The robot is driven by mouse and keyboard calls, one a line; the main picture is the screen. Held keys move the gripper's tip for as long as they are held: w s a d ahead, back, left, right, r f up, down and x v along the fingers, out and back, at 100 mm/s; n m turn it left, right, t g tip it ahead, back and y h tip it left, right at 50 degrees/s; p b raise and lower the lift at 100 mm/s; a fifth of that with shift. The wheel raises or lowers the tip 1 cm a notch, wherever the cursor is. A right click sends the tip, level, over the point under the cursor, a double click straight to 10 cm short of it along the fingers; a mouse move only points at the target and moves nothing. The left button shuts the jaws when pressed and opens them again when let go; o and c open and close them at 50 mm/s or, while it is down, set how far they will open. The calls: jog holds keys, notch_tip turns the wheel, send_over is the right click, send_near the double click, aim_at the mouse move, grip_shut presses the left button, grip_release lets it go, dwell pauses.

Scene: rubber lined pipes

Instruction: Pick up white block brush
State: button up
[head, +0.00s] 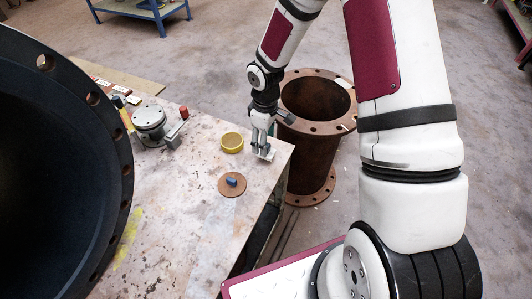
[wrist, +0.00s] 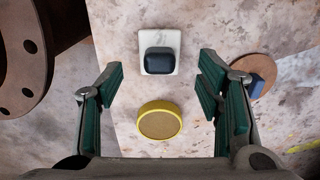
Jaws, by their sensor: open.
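The white block brush (wrist: 146,68) is a pale square block with a dark rounded piece on top. In the wrist view it lies on the worktable at upper middle, between and beyond my open fingertips. My gripper (wrist: 159,85) is open and empty, with its green-padded fingers spread to either side. In the head view, my gripper (head: 263,146) points down over the table's right corner. The brush (head: 269,155) shows there only as a small pale patch, mostly hidden by the fingers.
A yellow round item (head: 232,142) sits left of my gripper. A brown disc (head: 228,191) with a blue knob lies nearer on the table (head: 190,215). A metal fixture (head: 149,122) stands further left. A rusty flanged pipe (head: 318,150) stands beside the table; a large dark pipe (head: 117,165) is at left.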

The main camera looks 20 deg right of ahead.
jog(key=shift+s+d+f+b, duration=0.1)
jog(key=shift+f+b, duration=0.3)
jog(key=shift+f, duration=2.3)
jog(key=shift+c, duration=0.2)
jog(key=c, duration=1.3)
